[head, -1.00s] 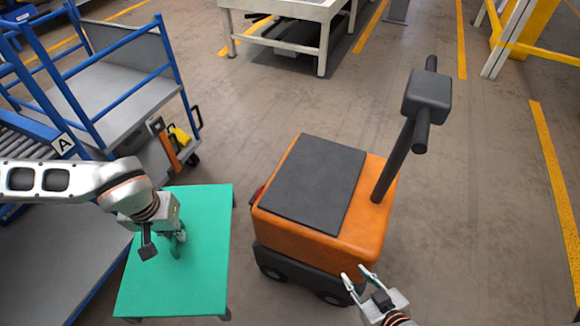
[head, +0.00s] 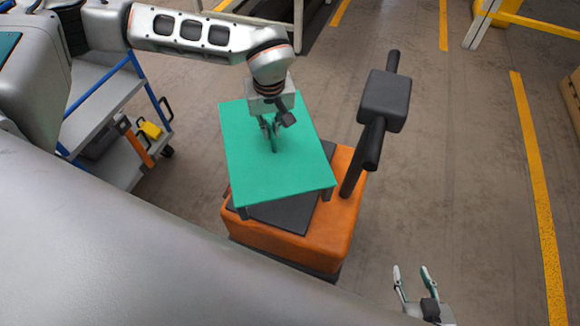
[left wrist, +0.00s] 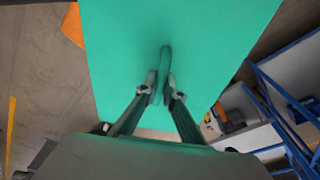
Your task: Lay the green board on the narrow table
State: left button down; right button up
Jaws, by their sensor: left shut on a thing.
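The green board (head: 255,175) is a flat rectangle with an upright green handle near its middle and short dark feet at its corners. My left gripper (head: 270,135) is shut on this handle from above. In the left wrist view the fingers (left wrist: 160,92) close on the handle and the board (left wrist: 220,45) fills the middle. The board is over the orange vehicle's dark top; I cannot tell whether they touch. My right gripper (head: 413,275) is open and empty at the lower right. A pale metal table (head: 298,25) is partly visible at the top edge; I cannot tell if it is the narrow table.
The orange vehicle (head: 275,246) has a dark steering post (head: 376,125) just right of the board. A blue-railed trolley (head: 100,95) with grey shelves stands at the left. Open floor lies to the right, with a yellow line. My own body covers the lower left.

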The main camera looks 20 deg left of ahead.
pick_arm(q)
jog(key=shift+w+d+r+n+p, duration=0.15)
jog(key=shift+w+r+n, duration=0.2)
jog(key=shift+r, duration=0.25)
jog(key=shift+w+d+r+n+p, duration=0.15)
jog(key=shift+w+r+n, duration=0.15)
jog(key=shift+r, duration=0.25)
jog(key=shift+w+n, duration=0.2)
jog(key=shift+n, duration=0.05)
notch_tip(320, 180, down, 20)
jog(key=shift+r+p, duration=0.25)
jog(key=shift+p, duration=0.05)
jog(key=shift+a, duration=0.1)
jog(key=shift+f, duration=0.15)
jog(key=c, duration=2.2)
grip_release()
jog(key=shift+o, duration=0.2)
